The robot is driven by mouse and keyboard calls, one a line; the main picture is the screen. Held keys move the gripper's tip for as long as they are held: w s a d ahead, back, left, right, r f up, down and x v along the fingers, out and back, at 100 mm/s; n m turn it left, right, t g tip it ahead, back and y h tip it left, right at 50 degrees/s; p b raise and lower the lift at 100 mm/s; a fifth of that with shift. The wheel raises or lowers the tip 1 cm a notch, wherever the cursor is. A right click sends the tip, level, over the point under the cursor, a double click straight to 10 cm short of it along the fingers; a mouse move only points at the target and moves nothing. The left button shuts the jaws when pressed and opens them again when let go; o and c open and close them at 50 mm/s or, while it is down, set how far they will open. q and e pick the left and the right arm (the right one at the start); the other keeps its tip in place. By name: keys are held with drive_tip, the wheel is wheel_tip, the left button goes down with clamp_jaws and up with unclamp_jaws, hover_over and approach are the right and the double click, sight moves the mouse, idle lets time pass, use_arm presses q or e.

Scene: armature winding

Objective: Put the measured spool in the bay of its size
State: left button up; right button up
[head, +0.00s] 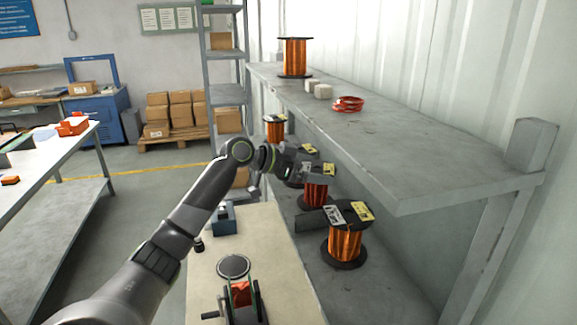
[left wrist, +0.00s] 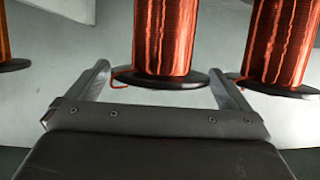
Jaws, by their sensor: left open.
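Several copper-wire spools with black flanges stand on the lower shelf in the head view: a near one (head: 345,244), a middle one (head: 315,193) and a far one (head: 275,129). Yellow and grey tags (head: 361,211) sit at the tops of some. My left gripper (head: 322,168) is over the row by the middle spool. In the left wrist view it is open (left wrist: 163,88), with a spool (left wrist: 165,38) standing upright between and just beyond the fingertips. Another spool (left wrist: 280,40) is right of it. Which spool is the measured one, I cannot tell. My right gripper is out of view.
The upper shelf (head: 430,165) overhangs the row, carrying a spool (head: 295,57), white rolls (head: 323,91) and a red coil (head: 348,104). Below, a bench (head: 265,245) holds a crank device (head: 240,300), a round disc (head: 233,265) and a blue-grey block (head: 223,219).

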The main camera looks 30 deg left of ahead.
use_arm(q)
drive_tip(key=b+v, duration=0.4)
drive_tip(key=v, duration=0.6)
drive_tip(key=shift+s+a+b, duration=0.15)
drive_tip(key=shift+s+b, duration=0.1)
drive_tip(key=shift+b, duration=0.05)
drive_tip(key=shift+r, duration=0.1)
